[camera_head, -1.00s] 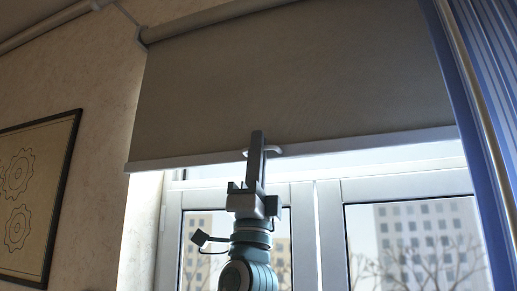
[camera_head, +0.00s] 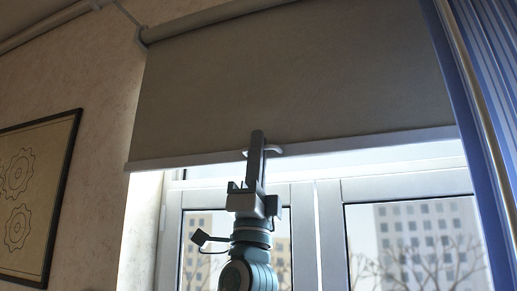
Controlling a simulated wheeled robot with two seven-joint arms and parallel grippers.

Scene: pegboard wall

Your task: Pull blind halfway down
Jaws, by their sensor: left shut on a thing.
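A grey-brown roller blind (camera_head: 300,80) hangs from a roller at the top and covers the upper part of the window. Its pale bottom bar (camera_head: 370,143) runs across the view, with a small light handle (camera_head: 273,149) near its middle. My left gripper (camera_head: 256,150) reaches up from below, its fingers upright at the bar. It is shut on the handle, and its fingers hide part of it. My right gripper is not in view.
The white-framed window (camera_head: 328,230) shows below the blind, with buildings and bare trees outside. A blue striped curtain (camera_head: 490,110) hangs at the right. A framed gear drawing (camera_head: 35,190) is on the left wall.

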